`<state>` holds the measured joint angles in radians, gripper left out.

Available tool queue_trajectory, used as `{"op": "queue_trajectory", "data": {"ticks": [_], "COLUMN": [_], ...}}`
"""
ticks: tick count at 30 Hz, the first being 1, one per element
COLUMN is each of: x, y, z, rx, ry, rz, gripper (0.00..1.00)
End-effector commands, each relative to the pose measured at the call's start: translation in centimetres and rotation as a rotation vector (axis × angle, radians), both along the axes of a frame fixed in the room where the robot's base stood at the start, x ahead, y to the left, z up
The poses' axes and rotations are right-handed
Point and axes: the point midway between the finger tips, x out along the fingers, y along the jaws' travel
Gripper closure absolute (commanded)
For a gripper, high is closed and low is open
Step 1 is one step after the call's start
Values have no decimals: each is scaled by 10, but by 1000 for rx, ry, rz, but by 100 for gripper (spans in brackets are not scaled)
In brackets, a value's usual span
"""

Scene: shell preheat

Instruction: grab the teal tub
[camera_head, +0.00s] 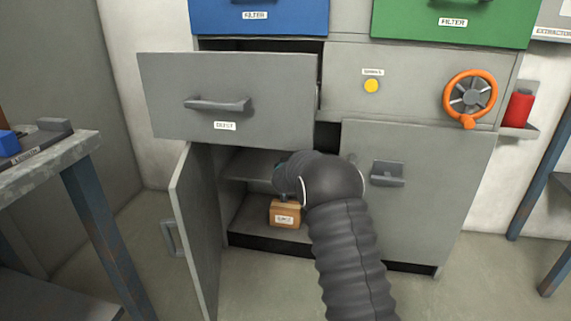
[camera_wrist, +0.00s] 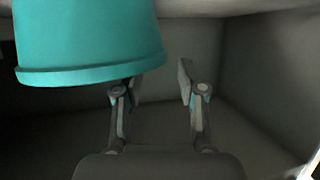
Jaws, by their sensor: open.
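The teal tub (camera_wrist: 85,40) fills the upper left of the wrist view, with its flared rim toward the bottom of the picture. My gripper (camera_wrist: 155,84) is open and nothing is held in it. The tub lies left of centre, overlapping the left fingertip in the picture; the right finger stands clear on its right side. Whether a finger touches the tub I cannot tell. In the head view my arm reaches into the open lower left cupboard and hides the gripper and most or all of the tub.
The open cupboard door (camera_head: 196,235) stands left of my arm. A pulled-out drawer (camera_head: 228,98) hangs above the opening. A brown box with a label (camera_head: 285,213) sits on the cupboard floor below my wrist. A closed door (camera_head: 415,195) is on the right. A workbench (camera_head: 50,160) stands at left.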

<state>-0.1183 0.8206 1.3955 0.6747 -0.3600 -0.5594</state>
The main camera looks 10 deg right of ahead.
Motion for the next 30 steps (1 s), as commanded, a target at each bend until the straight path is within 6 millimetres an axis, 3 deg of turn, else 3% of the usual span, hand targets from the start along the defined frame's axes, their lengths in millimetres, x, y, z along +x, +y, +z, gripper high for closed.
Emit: {"op": "queue_trajectory", "data": {"ticks": [6,12,25,26,30], "x": [27,41,45,45,45], "y": [-3,-5,-5,-5,-5], "z": [-7,-13,-17,-17,-17], "rx": [0,-1,-1,-1,-1], "ry": [0,0,0,0,0], "rz": [0,0,0,0,0], "gripper": [60,60,60,62,97]}}
